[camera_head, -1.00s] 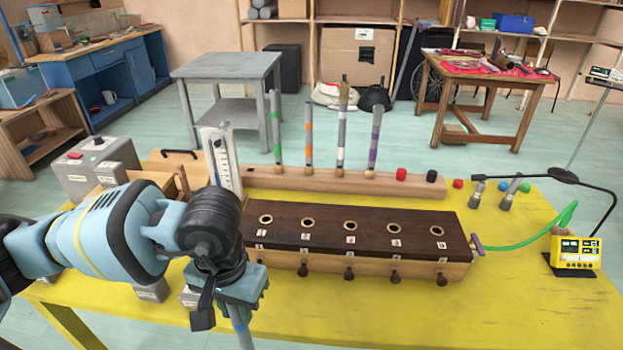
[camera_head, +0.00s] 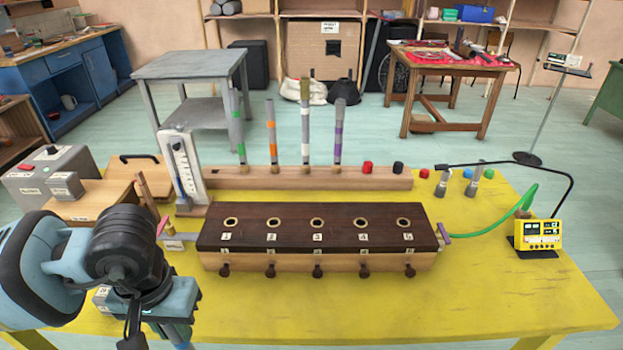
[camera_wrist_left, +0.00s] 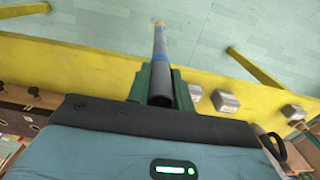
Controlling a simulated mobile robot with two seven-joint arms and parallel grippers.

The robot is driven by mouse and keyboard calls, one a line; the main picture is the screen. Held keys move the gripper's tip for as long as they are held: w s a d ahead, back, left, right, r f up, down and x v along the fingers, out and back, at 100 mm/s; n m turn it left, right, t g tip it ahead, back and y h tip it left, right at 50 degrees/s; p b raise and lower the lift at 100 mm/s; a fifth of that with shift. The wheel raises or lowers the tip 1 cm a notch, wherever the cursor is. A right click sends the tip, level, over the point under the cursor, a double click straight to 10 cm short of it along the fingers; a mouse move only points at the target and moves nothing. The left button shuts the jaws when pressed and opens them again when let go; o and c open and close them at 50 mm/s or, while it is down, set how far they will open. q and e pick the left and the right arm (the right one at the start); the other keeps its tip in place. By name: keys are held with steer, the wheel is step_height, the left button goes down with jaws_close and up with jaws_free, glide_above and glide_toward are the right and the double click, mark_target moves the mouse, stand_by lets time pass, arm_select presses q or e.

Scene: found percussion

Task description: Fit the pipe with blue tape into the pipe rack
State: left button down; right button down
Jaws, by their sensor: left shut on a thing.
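My left gripper (camera_wrist_left: 162,88) is shut on a grey pipe (camera_wrist_left: 160,58) with a blue stretch and a tan end, between its green fingers in the left wrist view. In the head view the pipe (camera_head: 183,345) is mostly hidden or cut off below my left gripper (camera_head: 168,330), near the table's front left. A light wooden rail (camera_head: 265,178) at the back holds several upright pipes with green, orange, white and purple bands. A dark-topped wooden box (camera_head: 290,241) in front has a row of numbered round holes. My right gripper is out of view.
A white gauge stand (camera_head: 183,170) and grey box (camera_head: 48,175) stand at the left. A yellow meter (camera_head: 538,236) with a green cable (camera_head: 500,222) is at the right. Red and black blocks sit at the rail's right end. The yellow table's front right (camera_head: 480,300) is clear.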

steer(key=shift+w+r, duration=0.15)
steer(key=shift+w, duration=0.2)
